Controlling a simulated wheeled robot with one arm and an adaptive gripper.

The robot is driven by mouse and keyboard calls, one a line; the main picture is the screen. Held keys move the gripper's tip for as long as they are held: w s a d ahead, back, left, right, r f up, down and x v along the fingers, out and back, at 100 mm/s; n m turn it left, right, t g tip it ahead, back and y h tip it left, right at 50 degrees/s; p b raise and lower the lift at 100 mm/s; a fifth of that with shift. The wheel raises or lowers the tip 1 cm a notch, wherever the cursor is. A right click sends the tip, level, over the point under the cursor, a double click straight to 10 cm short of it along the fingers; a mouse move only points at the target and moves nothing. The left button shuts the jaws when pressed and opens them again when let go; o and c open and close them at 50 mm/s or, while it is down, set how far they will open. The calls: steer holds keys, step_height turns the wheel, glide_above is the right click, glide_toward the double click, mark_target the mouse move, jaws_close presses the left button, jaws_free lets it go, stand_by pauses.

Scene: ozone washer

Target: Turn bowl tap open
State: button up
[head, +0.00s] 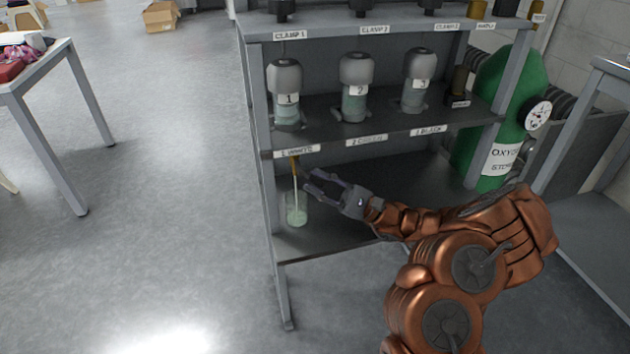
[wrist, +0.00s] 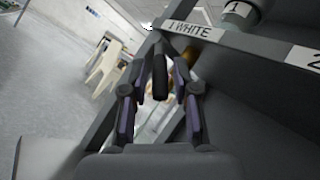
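Under the middle shelf, by the "1 WHITE" label (head: 297,151), a small brass-coloured tap (head: 294,163) hangs down. A thin pale line, a stream or a tube, runs from it into a clear glass with pale green contents (head: 296,214). My gripper (head: 307,180) is just right of this line, pointing left, with its fingers apart. In the wrist view a dark, rod-like handle (wrist: 160,78) stands between the two fingers. Some brass (wrist: 190,60) shows behind the right finger. I cannot tell whether the fingers touch the handle.
Bottles numbered 1 (head: 286,95), 2 (head: 355,90) and 3 (head: 418,82) stand on the shelf above. A green oxygen cylinder (head: 511,105) with a gauge is at the right. A table (head: 52,65) stands at the far left. The floor between is clear.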

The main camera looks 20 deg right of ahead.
steer(key=v, duration=0.6)
steer(key=shift+d+f, duration=0.15)
steer(key=shift+d, duration=0.1)
steer(key=shift+s, duration=0.1)
